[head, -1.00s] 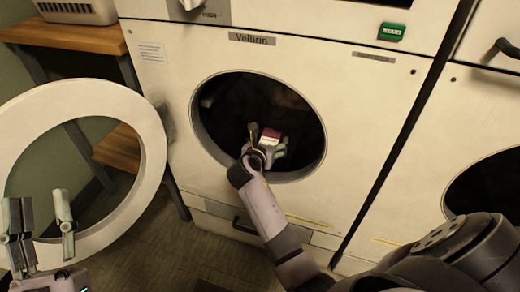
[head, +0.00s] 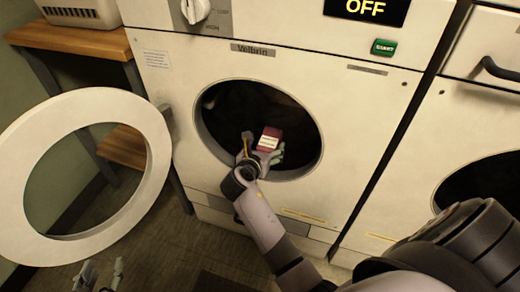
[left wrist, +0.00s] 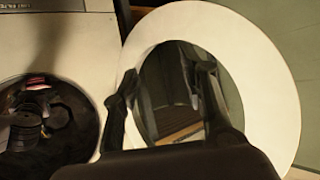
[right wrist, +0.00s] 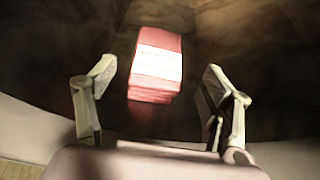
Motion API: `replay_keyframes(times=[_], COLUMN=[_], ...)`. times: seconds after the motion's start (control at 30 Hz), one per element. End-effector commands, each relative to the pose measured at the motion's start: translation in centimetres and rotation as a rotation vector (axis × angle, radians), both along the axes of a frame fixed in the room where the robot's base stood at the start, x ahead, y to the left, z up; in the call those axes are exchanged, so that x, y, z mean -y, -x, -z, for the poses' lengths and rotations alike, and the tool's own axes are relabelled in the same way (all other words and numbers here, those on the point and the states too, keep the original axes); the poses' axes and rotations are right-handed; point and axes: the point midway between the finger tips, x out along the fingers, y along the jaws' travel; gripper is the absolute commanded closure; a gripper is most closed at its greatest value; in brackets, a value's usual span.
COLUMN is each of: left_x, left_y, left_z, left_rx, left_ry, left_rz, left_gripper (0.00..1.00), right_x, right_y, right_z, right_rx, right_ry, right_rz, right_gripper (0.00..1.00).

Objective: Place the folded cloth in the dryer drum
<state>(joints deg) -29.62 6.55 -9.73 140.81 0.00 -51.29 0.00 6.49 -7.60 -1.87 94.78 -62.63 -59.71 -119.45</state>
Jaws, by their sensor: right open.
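The folded cloth (head: 270,138), red with a white band, shows within the round opening of the dryer drum (head: 225,105). My right gripper (head: 262,150) reaches into the opening at its lower middle. In the right wrist view, the gripper (right wrist: 160,100) is open, with the cloth (right wrist: 157,65) ahead between its spread fingers and a gap on each side. I cannot tell whether the cloth rests on the drum floor. My left gripper (head: 102,276) is low at the left edge of the head view; its fingers (left wrist: 165,100) are spread and empty in the left wrist view.
The round dryer door (head: 25,225) stands swung open to the left; it also shows in the left wrist view (left wrist: 270,90). A wooden shelf (head: 75,38) with a basket (head: 85,12) stands behind it. A second dryer (head: 455,110) is at the right.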

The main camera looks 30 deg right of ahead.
Motion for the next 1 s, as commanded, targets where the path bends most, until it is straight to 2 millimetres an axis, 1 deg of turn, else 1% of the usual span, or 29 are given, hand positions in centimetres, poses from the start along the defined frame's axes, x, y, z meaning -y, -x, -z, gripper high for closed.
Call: replay_keyframes(times=[0.03,0.27,0.5,0.6,0.7,0.8,1.0], left_x=[-0.3,-1.9,-3.5,-4.0,-4.3,-4.4,-4.5], left_y=[0.7,4.9,9.8,11.4,12.4,13.0,13.2], left_z=[0.5,3.9,5.4,5.7,5.9,6.0,6.1], left_rx=[-0.052,-0.313,-0.559,-0.63,-0.677,-0.702,-0.71], left_ry=[-0.013,-0.07,-0.122,-0.136,-0.146,-0.151,-0.152], left_rz=[-0.004,-0.023,-0.043,-0.048,-0.051,-0.053,-0.054], left_gripper=[0.6,0.6,0.6,0.6,0.6,0.6,0.6], right_x=[-0.2,-1.2,-2.4,-2.8,-3.0,-3.2,-3.2], right_y=[0.2,1.0,2.1,2.4,2.6,2.8,2.8], right_z=[-0.3,-0.8,-1.6,-1.7,-1.8,-1.8,-1.8], right_rx=[-0.001,0.0,0.0,0.0,0.001,0.001,0.001], right_ry=[0.0,-0.001,0.0,0.0,-0.001,-0.001,-0.001], right_rz=[0.0,-0.001,-0.001,-0.001,-0.001,0.0,0.0], right_gripper=[0.26,0.26,0.26,0.26,0.26,0.26,0.26])
